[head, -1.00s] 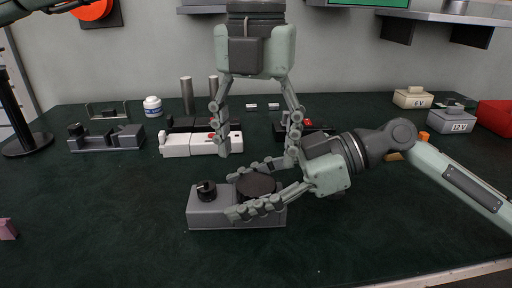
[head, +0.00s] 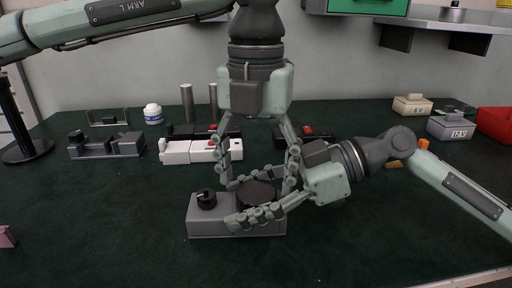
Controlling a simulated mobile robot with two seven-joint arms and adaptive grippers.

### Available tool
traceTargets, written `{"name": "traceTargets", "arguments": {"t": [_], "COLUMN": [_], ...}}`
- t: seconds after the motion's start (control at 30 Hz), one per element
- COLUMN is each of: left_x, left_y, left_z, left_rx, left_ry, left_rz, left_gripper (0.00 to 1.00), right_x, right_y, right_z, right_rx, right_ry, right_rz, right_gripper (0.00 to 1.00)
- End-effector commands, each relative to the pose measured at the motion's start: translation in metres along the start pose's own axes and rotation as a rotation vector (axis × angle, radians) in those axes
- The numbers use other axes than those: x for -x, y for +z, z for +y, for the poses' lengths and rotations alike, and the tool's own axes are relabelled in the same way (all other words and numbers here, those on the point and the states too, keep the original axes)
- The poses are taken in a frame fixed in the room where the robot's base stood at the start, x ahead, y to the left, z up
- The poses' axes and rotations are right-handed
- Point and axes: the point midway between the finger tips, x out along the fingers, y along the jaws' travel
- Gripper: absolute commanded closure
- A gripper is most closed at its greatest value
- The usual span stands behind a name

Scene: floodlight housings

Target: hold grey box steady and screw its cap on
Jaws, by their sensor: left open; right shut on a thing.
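The grey box (head: 215,225) sits on the dark green table, with a black knob (head: 206,199) on its left part. A dark round cap (head: 257,191) lies level on its right part; I cannot tell how far it is threaded. My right gripper (head: 237,203) reaches in from the right and is shut on the grey box, one finger along the front and one behind. My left gripper (head: 259,182) points straight down over the cap. Its fingers are open, one on each side of the cap, with no clear contact. The tips are partly hidden by the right gripper and cap.
A white housing (head: 187,152) and a dark grey housing (head: 107,146) stand behind to the left. A white jar (head: 153,114), metal cylinders (head: 187,103) and boxes marked 6 V (head: 412,105) and 12 V (head: 450,127) stand farther back. The front of the table is clear.

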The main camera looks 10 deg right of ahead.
Motion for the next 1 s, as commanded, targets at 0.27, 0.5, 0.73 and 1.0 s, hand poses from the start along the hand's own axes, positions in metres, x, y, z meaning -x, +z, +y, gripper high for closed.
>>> {"name": "traceTargets", "arguments": {"t": [0.27, 0.5, 0.73, 1.0], "left_x": [-0.0152, -0.0152, -0.0150, -0.0150], "left_y": [0.0001, 0.0000, 0.0000, 0.0000], "left_z": [0.0001, 0.0001, 0.0001, 0.0001], "left_rx": [0.000, 0.000, 0.000, 0.000], "left_ry": [-0.001, -0.001, 0.000, 0.000], "left_rz": [-0.001, 0.000, 0.000, 0.000], "left_gripper": [0.31, 0.35, 0.63, 0.36], "right_x": [0.0000, 0.0000, 0.0000, 0.0000], "right_y": [0.0001, 0.0001, 0.0002, 0.0002], "right_z": [0.0002, 0.0002, 0.0002, 0.0001], "right_rx": [0.000, 0.000, 0.000, 0.000], "right_ry": [0.000, 0.000, 0.000, 0.000], "right_rz": [0.000, 0.000, 0.000, 0.000], "right_gripper": [1.00, 1.00, 1.00, 1.00]}}
